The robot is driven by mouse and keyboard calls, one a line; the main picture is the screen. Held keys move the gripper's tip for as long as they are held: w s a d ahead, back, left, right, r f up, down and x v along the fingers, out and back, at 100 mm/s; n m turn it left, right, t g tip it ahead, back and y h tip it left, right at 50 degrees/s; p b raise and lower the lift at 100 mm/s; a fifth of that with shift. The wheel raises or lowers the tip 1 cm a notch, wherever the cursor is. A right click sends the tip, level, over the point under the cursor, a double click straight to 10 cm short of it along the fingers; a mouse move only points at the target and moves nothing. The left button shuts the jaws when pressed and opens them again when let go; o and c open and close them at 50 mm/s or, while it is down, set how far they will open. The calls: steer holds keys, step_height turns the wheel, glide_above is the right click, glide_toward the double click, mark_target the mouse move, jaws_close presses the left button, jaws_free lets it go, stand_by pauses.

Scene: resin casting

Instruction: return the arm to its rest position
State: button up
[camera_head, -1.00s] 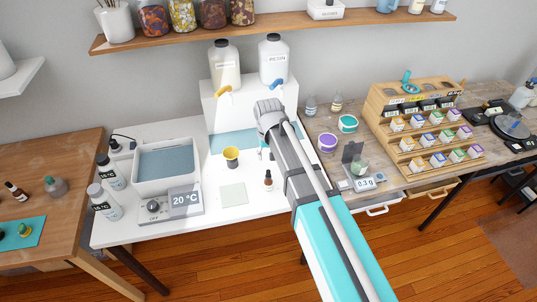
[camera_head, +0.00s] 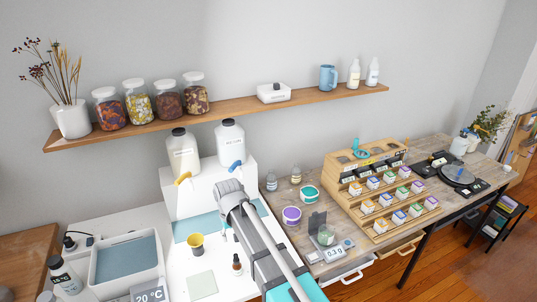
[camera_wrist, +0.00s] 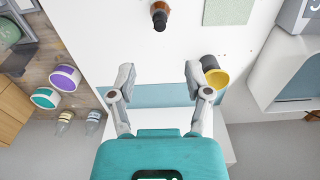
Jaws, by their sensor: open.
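My gripper (camera_wrist: 160,85) is open and empty in the wrist view, its two fingers spread apart above the white table. In the head view my arm reaches in from the bottom, and its wrist end hides most of the gripper in front of the white dispenser stand (camera_head: 210,190). A yellow cup (camera_wrist: 217,78) is beside the right finger in the wrist view; whether they touch I cannot tell. The cup also shows in the head view (camera_head: 196,245). A small brown dropper bottle (camera_wrist: 159,17) stands on the table beyond the fingers.
Two large white bottles (camera_head: 183,153) (camera_head: 230,143) stand on the dispenser stand. Purple (camera_head: 292,215) and teal (camera_head: 309,194) tubs, a scale (camera_head: 330,250) and a wooden rack (camera_head: 380,195) are to the right. A grey-lined basin (camera_head: 126,258) is to the left. A wooden shelf (camera_head: 235,106) runs above.

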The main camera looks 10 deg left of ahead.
steer(key=s+d+m, duration=0.2)
steer(key=d+m, duration=0.1)
steer(key=d, duration=1.6)
steer(key=s+d+m, duration=0.3)
steer(key=d, duration=1.5)
steer(key=shift+s+d, duration=0.35)
steer(key=shift+d, duration=0.05)
